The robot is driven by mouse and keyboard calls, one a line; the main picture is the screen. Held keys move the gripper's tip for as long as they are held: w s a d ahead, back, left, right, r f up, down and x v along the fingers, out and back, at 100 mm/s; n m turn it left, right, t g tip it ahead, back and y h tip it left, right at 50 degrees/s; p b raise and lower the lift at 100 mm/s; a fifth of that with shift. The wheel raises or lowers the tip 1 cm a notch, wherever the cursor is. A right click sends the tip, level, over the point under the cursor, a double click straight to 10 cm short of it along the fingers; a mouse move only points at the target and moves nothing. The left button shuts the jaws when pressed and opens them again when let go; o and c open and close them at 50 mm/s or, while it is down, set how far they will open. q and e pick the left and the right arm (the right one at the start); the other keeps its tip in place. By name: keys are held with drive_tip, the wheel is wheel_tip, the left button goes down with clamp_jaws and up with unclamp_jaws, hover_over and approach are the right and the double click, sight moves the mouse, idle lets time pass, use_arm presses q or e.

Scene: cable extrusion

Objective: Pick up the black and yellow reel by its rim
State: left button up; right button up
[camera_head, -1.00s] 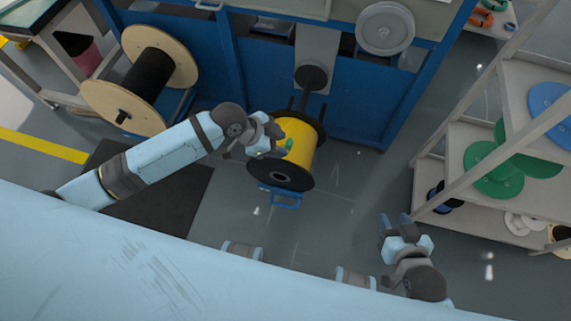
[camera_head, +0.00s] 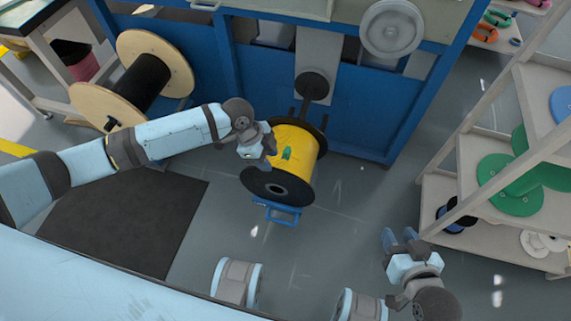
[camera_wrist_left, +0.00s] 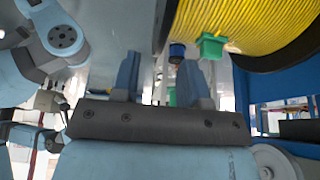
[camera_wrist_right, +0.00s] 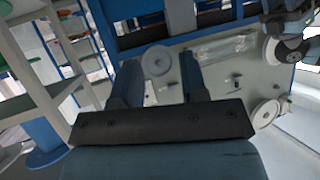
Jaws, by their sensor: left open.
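The reel (camera_head: 301,147) with yellow winding and black flanges stands before the blue machine, its near black flange (camera_head: 277,186) facing me. A small green piece (camera_head: 287,153) sits on the winding. My left gripper (camera_head: 268,158) is at the reel's left side, close to the near flange. In the left wrist view, its fingers (camera_wrist_left: 160,78) are apart, with the yellow winding (camera_wrist_left: 250,20) and green piece (camera_wrist_left: 211,46) just beyond them. A flange edge (camera_wrist_left: 165,22) shows above the gap; whether it lies between the fingers I cannot tell. My right gripper (camera_head: 400,238) is open and empty, away from the reel.
The blue machine frame (camera_head: 260,75) stands right behind the reel. A wooden reel (camera_head: 150,60) with black cable is at the back left. A shelf (camera_head: 470,170) with green reels is on the right. Floor between the yellow reel and shelf is clear.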

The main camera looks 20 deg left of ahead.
sight(286, 163)
use_arm(q)
drive_tip(key=b+x, duration=0.1)
drive_tip(key=x, duration=0.4)
drive_tip(key=shift+w+f+b, duration=0.1)
drive_tip(key=shift+f+b, duration=0.15)
drive_tip(key=shift+b, duration=0.1)
clamp_jaws()
drive_tip(key=shift+r, duration=0.1)
idle(1.0)
